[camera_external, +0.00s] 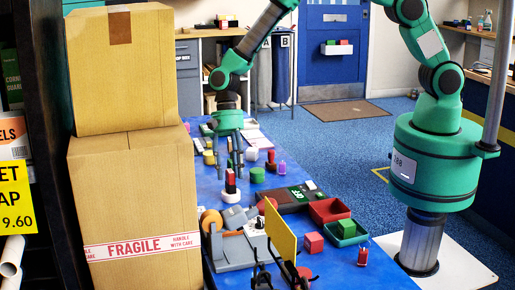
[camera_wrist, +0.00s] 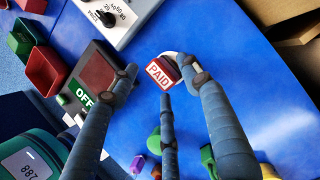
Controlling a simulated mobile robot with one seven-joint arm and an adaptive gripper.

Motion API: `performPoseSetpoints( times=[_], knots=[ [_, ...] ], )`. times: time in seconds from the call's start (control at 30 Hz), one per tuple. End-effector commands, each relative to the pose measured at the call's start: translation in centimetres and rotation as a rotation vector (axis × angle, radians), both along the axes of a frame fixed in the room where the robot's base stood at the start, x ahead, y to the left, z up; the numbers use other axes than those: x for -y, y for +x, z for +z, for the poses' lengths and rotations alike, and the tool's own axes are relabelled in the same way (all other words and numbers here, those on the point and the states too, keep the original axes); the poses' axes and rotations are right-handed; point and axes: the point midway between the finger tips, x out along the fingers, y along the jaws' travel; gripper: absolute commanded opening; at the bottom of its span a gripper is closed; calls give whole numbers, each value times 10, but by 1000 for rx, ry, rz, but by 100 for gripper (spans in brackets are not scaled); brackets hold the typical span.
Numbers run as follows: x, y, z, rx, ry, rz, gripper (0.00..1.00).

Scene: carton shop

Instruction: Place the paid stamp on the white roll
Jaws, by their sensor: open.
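The paid stamp (camera_wrist: 159,74) shows its red and white PAID label in the wrist view. In the external view the stamp (camera_external: 230,178) appears upright, red above black, on top of the white roll (camera_external: 231,196). The white roll (camera_wrist: 168,56) is mostly hidden behind the stamp in the wrist view. My gripper (camera_external: 235,169) points down just above and around the stamp. Its three fingers are spread in the wrist view (camera_wrist: 162,82), with the stamp between them. I cannot tell whether any fingertip touches it.
A dial box (camera_wrist: 125,15) is near the roll. Stacked cartons (camera_external: 135,165) stand left of the blue table. Bare table (camera_wrist: 265,90) lies right of the fingers.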

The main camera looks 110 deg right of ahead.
Motion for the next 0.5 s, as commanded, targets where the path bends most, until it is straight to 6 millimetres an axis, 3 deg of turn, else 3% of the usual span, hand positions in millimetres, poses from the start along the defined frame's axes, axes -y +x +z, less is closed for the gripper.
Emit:
performPoseSetpoints(
  times=[0.3, 0.5],
  knots=[
    [21, -1, 53, 3, -1, -1, 48],
    [31, -2, 75, 1, 0, -1, 48]
  ],
)
